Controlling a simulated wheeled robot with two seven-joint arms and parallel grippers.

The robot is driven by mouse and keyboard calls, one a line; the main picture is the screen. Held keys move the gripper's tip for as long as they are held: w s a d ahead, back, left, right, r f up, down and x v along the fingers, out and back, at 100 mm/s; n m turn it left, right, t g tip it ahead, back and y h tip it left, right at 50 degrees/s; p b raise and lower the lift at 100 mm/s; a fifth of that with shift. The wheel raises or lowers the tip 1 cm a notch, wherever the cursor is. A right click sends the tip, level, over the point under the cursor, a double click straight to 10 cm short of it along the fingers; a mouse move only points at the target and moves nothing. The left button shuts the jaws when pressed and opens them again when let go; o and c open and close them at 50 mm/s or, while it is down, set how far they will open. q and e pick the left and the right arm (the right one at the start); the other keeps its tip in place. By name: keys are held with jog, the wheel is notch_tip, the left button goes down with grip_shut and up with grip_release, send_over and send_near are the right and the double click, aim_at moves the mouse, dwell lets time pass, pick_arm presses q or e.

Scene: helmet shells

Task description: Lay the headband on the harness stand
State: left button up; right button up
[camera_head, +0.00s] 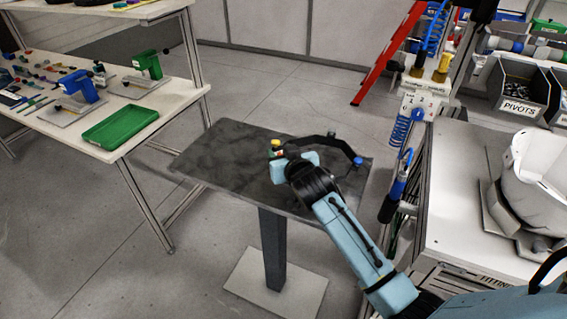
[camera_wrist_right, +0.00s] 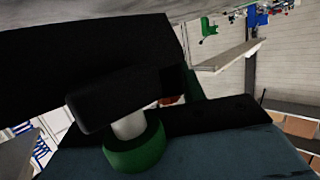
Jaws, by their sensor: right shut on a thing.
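A thin black curved band with a blue knob at its right end, which looks like the headband (camera_head: 343,146), is over the dark pedestal table (camera_head: 225,150). My right gripper (camera_head: 296,162) is shut on the band near its left end, beside a yellow knob. I cannot tell whether the band touches the tabletop. In the right wrist view, black parts and a green knob on a pale stem fill the near field; I cannot tell band from fingers there. I cannot clearly identify the harness stand. My left gripper is not in view.
A white bench with a green tray (camera_head: 120,126) and blue and green tools stands at the left. A post with blue coiled hoses (camera_head: 402,135) rises right of the table. A white shell (camera_head: 535,175) sits on the right bench, before a PIVOTS bin (camera_head: 519,92).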

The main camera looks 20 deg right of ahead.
notch_tip(320, 180, down, 3)
dwell(0.3)
jog(key=shift+f+b, duration=0.45)
jog(key=shift+f, duration=0.1)
jog(key=o, duration=1)
jog(key=shift+s+f, duration=0.1)
jog(key=shift+s, duration=0.05)
